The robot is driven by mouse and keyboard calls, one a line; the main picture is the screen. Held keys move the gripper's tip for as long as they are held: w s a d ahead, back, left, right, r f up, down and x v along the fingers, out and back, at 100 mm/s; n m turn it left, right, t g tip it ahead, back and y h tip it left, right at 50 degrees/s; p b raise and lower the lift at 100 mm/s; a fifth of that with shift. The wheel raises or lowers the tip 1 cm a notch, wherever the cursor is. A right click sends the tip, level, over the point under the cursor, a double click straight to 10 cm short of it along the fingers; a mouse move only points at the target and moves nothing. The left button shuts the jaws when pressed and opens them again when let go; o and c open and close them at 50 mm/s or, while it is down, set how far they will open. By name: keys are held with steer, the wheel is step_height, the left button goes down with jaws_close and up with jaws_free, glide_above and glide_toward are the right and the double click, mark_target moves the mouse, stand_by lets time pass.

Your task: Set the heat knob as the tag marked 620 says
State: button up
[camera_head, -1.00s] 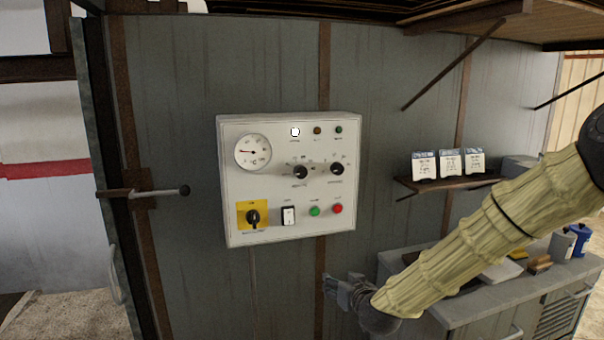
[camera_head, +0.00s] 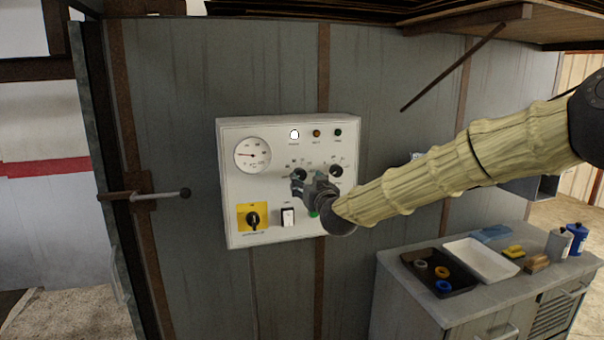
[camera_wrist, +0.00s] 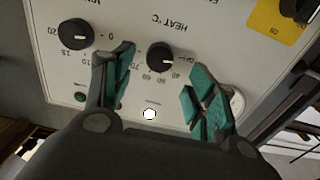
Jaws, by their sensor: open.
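The heat knob (camera_head: 300,173) is the black left knob of the pair on the white control panel (camera_head: 232,190). In the wrist view, which shows the panel upside down, the heat knob (camera_wrist: 160,56) sits between my open fingers, with its light mark seemingly toward OFF. Its scale shows numbers such as 40, 60 and 80. My gripper (camera_head: 309,182) is in front of the panel, by the heat knob; its teal-padded fingers (camera_wrist: 160,70) are apart and hold nothing. Contact cannot be told. The tags on the wall shelf are mostly hidden behind my arm; no 620 is readable.
A second black knob (camera_head: 337,170) is close on the right. A lever handle (camera_head: 160,194) juts out left. A counter (camera_head: 430,299) with trays stands lower right.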

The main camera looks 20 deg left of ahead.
mark_target(301, 176)
steer(key=shift+p+x, duration=0.9)
steer(key=shift+x, duration=1.6)
steer(key=shift+c, duration=0.2)
steer(key=c, duration=1)
